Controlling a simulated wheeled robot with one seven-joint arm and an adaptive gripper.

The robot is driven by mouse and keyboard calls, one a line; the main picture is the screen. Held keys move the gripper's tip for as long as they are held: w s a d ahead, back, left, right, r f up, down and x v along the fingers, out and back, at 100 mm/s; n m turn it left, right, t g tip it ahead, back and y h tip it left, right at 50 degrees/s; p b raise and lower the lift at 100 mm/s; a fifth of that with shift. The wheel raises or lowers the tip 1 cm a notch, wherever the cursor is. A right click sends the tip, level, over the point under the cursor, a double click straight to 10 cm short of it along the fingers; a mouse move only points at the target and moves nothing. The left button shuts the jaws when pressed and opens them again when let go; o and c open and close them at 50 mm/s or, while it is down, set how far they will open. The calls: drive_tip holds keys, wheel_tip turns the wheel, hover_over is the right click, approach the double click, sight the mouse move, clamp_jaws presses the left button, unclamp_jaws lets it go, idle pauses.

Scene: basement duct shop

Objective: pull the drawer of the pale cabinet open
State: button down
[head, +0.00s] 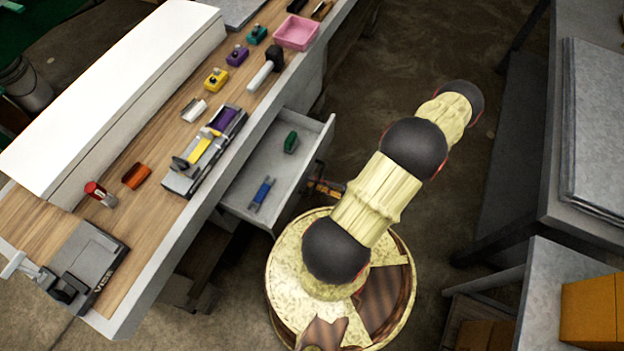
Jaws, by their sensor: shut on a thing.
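The pale grey drawer (240,195) under the wooden-topped bench stands well out, its inside in plain view. A green block-like piece (290,142) and a blue piece (261,194) lie on its floor. The pale cabinet body (310,88) shows partly below the bench edge. My gripper (318,186), dark with orange parts, is at the outer face of the drawer front, shut on what seems to be its handle. The handle and fingertips are mostly hidden by the drawer front and my arm.
The bench top carries a vise (90,262), a pink tray (297,33), a grey organiser (183,183), a hammer (267,68) and several small tools. A grey table (590,225) and an orange box (592,312) stand on the right. Bare floor (440,50) lies between.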

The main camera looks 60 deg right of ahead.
drive_tip(key=c, duration=1.9)
unclamp_jaws()
drive_tip(key=v, duration=1.2)
drive_tip(key=shift+d, duration=0.1)
